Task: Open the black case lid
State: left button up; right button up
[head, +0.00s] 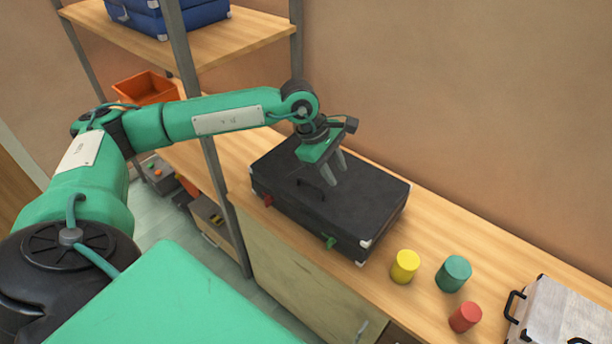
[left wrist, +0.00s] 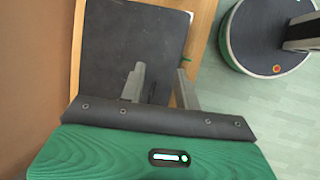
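The black case (head: 355,203) lies flat on the wooden counter with its lid down. Its front side has a red latch (head: 267,200) and a green latch (head: 328,242); I cannot tell whether they are fastened. A dark handle (head: 312,190) shows near the lid's front edge. My left gripper (head: 336,172) is over the lid, fingers pointing down, apart and empty. In the left wrist view, the fingers (left wrist: 160,82) stand apart above the dark case top (left wrist: 125,45). I cannot tell whether they touch it. My right gripper is out of view.
A yellow cylinder (head: 405,266), a green cylinder (head: 453,273) and a red cylinder (head: 465,317) stand right of the case. A light case (head: 562,312) is beyond them. A shelf post (head: 213,170) rises left of the case, with an orange bin (head: 146,88) behind. A wall backs the counter.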

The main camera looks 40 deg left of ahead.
pick_arm(q)
jog(key=a+r+y, duration=0.2)
jog(key=a+y, duration=0.2)
jog(key=a, duration=0.6)
jog(key=p, duration=0.3)
send_near(306, 181)
jog(key=f, duration=0.2)
jog(key=w+f, duration=0.1)
jog(key=f, duration=0.4)
jog(key=shift+w+d+f, duration=0.15)
jog(key=shift+w+f, duration=0.1)
jog(key=shift+f, duration=0.05)
grip_shut()
